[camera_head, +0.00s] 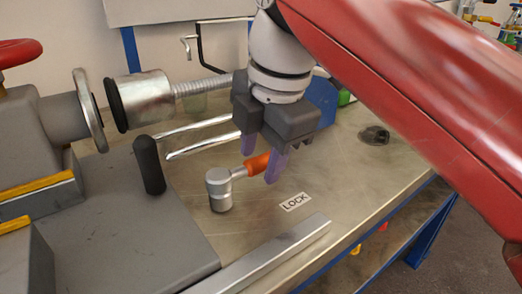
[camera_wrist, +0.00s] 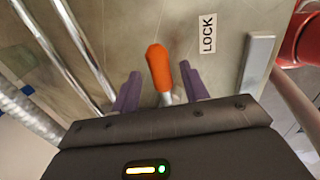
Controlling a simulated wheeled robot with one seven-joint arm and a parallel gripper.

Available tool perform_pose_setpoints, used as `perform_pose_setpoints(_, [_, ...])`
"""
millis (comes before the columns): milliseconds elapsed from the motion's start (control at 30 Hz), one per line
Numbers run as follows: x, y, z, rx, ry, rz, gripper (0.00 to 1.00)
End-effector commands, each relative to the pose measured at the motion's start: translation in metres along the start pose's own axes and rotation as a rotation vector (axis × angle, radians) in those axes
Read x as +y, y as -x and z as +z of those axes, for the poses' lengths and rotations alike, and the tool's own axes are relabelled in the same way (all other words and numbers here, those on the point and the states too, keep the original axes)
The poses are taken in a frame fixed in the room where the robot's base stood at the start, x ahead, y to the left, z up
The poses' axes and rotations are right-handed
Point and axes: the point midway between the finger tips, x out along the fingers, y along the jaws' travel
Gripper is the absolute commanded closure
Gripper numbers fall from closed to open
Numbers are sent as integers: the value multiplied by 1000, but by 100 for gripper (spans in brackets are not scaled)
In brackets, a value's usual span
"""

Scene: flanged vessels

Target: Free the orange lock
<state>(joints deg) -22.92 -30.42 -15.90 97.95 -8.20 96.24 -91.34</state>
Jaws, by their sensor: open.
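The orange lock handle (camera_head: 257,164) sticks out from a grey metal pivot post (camera_head: 219,190) on the steel workbench. In the wrist view the orange lock handle (camera_wrist: 159,68) points away from my gripper, its silvery shaft running back between the fingers. My gripper (camera_head: 262,160) has purple fingertips, one on either side of the handle line. In the wrist view my gripper (camera_wrist: 162,88) is open, with a visible gap between each finger and the handle. The pivot post is mostly hidden by the gripper body in the wrist view.
A "LOCK" label (camera_head: 295,202) lies on the bench beside the handle. A metal bar (camera_head: 265,258) runs along the front edge. Shiny rails (camera_head: 200,135), a black knob (camera_head: 149,164) and a flanged vessel (camera_head: 67,118) stand to the left.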

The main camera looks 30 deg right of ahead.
Motion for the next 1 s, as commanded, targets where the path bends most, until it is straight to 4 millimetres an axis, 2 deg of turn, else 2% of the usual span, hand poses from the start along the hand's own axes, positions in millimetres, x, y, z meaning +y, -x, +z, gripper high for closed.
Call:
perform_pose_setpoints(167, [1, 16, 0, 0, 0, 2, 55])
perform_pose_setpoints(333, [2, 53, 0, 0, 1, 6, 55])
perform_pose_setpoints(500, [-42, 60, 0, 1, 2, 7, 55])
perform_pose_setpoints(700, [-85, 72, 0, 1, 1, 5, 55])
perform_pose_setpoints(833, [-103, 77, 0, 0, 2, 4, 55])
perform_pose_setpoints(1000, [-115, 80, 0, 0, 1, 2, 55])
